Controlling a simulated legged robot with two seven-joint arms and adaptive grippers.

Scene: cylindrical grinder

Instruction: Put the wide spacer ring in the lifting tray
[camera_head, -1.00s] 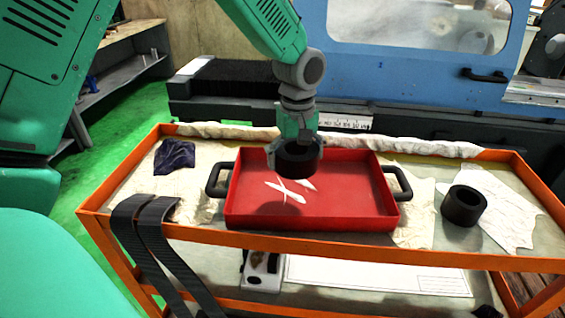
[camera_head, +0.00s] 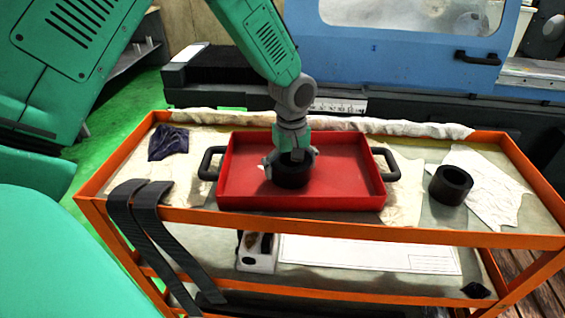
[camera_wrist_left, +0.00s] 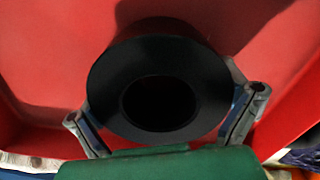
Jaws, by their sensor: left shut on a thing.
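A black ring (camera_head: 291,176) is in my left gripper (camera_head: 291,158), low inside the red tray (camera_head: 340,203). The gripper comes down on it from above and is shut on it. I cannot tell whether the ring touches the tray floor. In the left wrist view the ring (camera_wrist_left: 118,88) sits between the two fingers, with the red tray (camera_wrist_left: 45,40) behind it. A second black ring (camera_head: 451,185) stands on the cart to the right of the tray. My right gripper is not in view.
The tray has black handles (camera_head: 210,163) at both ends and sits on an orange-framed cart (camera_head: 400,228). Black straps (camera_head: 150,225) hang over the cart's front left. A dark cloth (camera_head: 168,143) lies at the back left. A blue machine (camera_head: 400,60) stands behind.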

